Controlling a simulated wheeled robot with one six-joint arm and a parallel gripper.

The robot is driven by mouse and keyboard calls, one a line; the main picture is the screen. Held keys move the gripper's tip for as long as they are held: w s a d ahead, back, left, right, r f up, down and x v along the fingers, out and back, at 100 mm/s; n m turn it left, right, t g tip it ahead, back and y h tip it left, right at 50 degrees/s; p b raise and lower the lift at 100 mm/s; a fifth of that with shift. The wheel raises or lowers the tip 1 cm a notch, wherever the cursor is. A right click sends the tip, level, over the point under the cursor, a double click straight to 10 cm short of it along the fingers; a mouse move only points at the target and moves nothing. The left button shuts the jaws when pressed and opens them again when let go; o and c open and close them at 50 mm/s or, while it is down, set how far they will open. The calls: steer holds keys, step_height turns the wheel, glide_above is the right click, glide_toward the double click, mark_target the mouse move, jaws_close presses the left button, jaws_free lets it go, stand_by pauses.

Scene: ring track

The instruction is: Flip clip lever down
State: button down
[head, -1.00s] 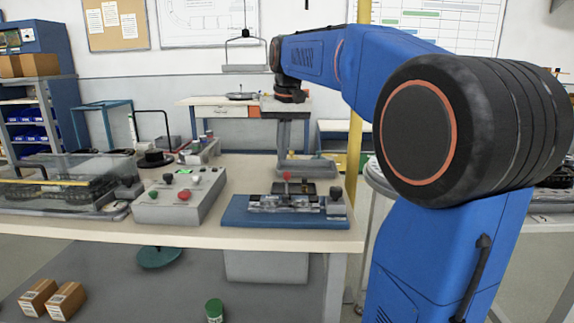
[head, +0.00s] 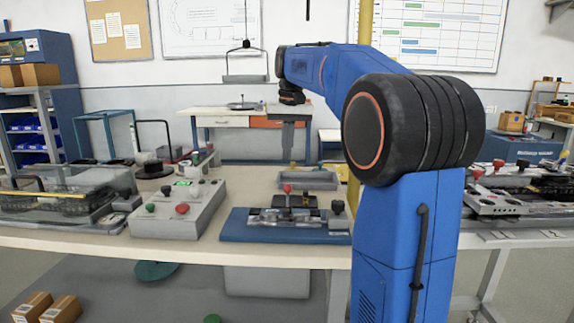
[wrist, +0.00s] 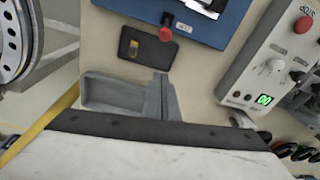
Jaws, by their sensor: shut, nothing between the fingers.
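A blue fixture board (head: 232,229) lies on the near table, with a metal clip assembly (head: 284,217) on top. An upright lever with a red knob (head: 287,188) stands at its back edge; the knob shows from above in the wrist view (wrist: 166,33). A black knob (head: 337,206) stands at the board's right end. My gripper (head: 287,160) hangs beyond the board, pointing down and apart from the lever. In the wrist view my gripper (wrist: 160,78) is shut and empty, its tips below the red knob in the picture. I cannot tell its height.
A grey tray (head: 322,181) and a black plate (wrist: 132,48) lie behind the board. A control box (head: 160,223) with knobs stands to the left. A clear-covered unit (head: 65,190) is farther left. A yellow post (head: 365,25) rises near my arm.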

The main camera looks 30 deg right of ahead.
mark_target(288, 195)
steer(key=f, duration=0.5)
steer(key=w+f, duration=0.1)
steer(key=f, duration=0.2)
steer(key=shift+f, duration=0.3)
steer(key=shift+s+a+f, duration=0.15)
steer(key=shift+s+f, duration=0.1)
steer(key=shift+s+a+r, duration=0.15)
steer(key=shift+s+a, duration=0.05)
steer(key=shift+s, duration=0.3)
steer(key=shift+s+a+r, duration=0.15)
steer(key=shift+s+a, duration=0.1)
steer(key=shift+s, duration=0.3)
steer(key=shift+s+a+r, duration=0.15)
steer(key=shift+s+a, duration=0.05)
steer(key=shift+s, duration=0.3)
